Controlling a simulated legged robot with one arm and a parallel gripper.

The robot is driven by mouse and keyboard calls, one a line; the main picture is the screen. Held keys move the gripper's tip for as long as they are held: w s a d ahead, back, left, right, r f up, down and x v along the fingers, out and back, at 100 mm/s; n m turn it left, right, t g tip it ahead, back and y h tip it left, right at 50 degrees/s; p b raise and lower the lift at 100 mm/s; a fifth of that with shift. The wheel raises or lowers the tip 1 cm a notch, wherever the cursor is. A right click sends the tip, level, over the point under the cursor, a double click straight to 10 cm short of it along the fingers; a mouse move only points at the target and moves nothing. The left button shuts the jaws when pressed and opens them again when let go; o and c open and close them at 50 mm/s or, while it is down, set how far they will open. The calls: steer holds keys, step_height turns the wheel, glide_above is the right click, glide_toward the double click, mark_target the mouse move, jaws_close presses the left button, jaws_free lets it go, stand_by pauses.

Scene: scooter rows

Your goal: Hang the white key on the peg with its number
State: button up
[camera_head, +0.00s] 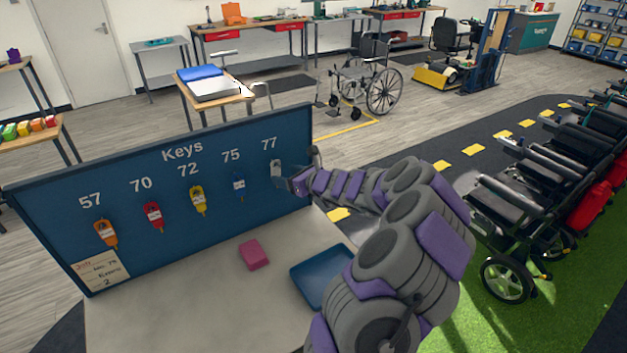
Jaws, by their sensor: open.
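The blue key board (165,245) has the numbers 57, 70, 72, 75 and 77 in white. A small pale, whitish shape that looks like the white key (276,169) is at the board just below the number 77 (269,143). Its lower part and the peg there are hard to make out. My gripper (284,179) is open, at the lower right of this shape and close to the board. I cannot tell whether the fingers touch it.
Orange (106,234), red (153,216), yellow (198,201) and blue (239,185) keys hang under the other numbers. A note card (101,271) is at the board's lower left. A pink block (254,254) and a blue tray (318,281) are on the grey counter (190,300).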

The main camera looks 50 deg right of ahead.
steer(key=p+v, duration=0.2)
steer(key=v, duration=1.1)
steer(key=shift+s, duration=0.15)
steer(key=w+a+r+n+g+y, duration=0.1)
steer(key=w+a+r+n+y, duration=0.3)
steer(key=a, duration=0.6)
steer(key=a+r+n+g+y, duration=0.1)
steer(key=a+n+y, duration=0.1)
steer(key=a+n, duration=0.55)
steer(key=s+a+n+g+y, duration=0.1)
steer(key=s+a+n+g, duration=0.25)
steer(key=a, duration=0.55)
steer(key=s+a+n+g+y, duration=0.1)
steer(key=s+a+n+g, duration=0.15)
steer(key=a+n, duration=0.45)
steer(key=s+a+f+n+g+h, duration=0.2)
steer(key=s+a+n+g, duration=0.4)
steer(key=s+a, duration=0.5)
steer(key=s+d+f+n+g+h, duration=0.1)
steer(key=s+d+n+h, duration=0.2)
steer(key=s, duration=0.4)
steer(key=s+d+f+n+g+h, duration=0.1)
steer(key=s+d+n+h, duration=0.2)
steer(key=s, duration=0.4)
steer(key=shift+s+d+n+h+b, duration=0.3)
steer(key=shift+s+n+b, duration=0.1)
steer(key=shift+n, duration=0.4)
steer(key=shift+w+f, duration=0.1)
